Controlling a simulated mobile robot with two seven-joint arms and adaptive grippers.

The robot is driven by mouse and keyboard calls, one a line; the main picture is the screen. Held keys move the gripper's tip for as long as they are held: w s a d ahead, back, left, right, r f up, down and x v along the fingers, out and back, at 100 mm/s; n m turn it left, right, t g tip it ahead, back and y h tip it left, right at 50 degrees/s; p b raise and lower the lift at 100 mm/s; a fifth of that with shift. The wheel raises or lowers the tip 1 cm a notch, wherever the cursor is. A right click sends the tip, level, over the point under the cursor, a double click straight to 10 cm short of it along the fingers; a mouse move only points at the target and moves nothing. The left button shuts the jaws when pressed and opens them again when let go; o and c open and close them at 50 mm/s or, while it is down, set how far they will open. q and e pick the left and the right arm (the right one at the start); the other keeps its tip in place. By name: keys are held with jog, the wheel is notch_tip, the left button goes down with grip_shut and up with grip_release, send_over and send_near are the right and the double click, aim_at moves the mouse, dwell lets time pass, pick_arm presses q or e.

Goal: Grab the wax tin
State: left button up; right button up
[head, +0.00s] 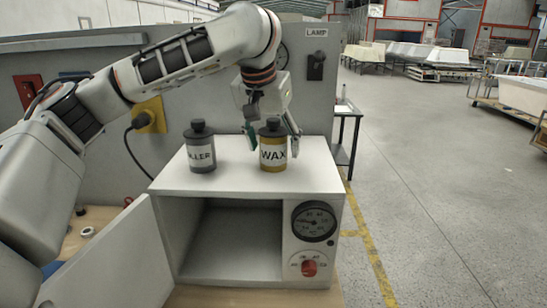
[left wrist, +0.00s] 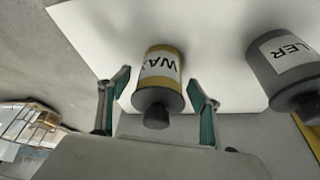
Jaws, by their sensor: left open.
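The wax tin (head: 273,154) is yellow with a white WAX label and a dark cap. It stands upright on top of the white oven-like box (head: 235,180). My left gripper (head: 272,140) is open above and around the tin, with a finger on each side. In the left wrist view the tin (left wrist: 160,75) lies between the two open fingers (left wrist: 158,108), with a visible gap on both sides. My right gripper is not in view.
A grey filler tin (head: 201,150) stands left of the wax tin; it also shows in the left wrist view (left wrist: 287,65). The box's door (head: 112,262) hangs open at left. A grey panel (head: 150,75) stands behind. Open floor lies at right.

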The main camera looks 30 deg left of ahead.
pick_arm(q)
jog(key=shift+w+f, duration=0.2)
jog(key=shift+f, duration=0.25)
jog(key=c, duration=1.6)
jog(key=shift+o, duration=0.2)
jog(key=shift+r, duration=0.15)
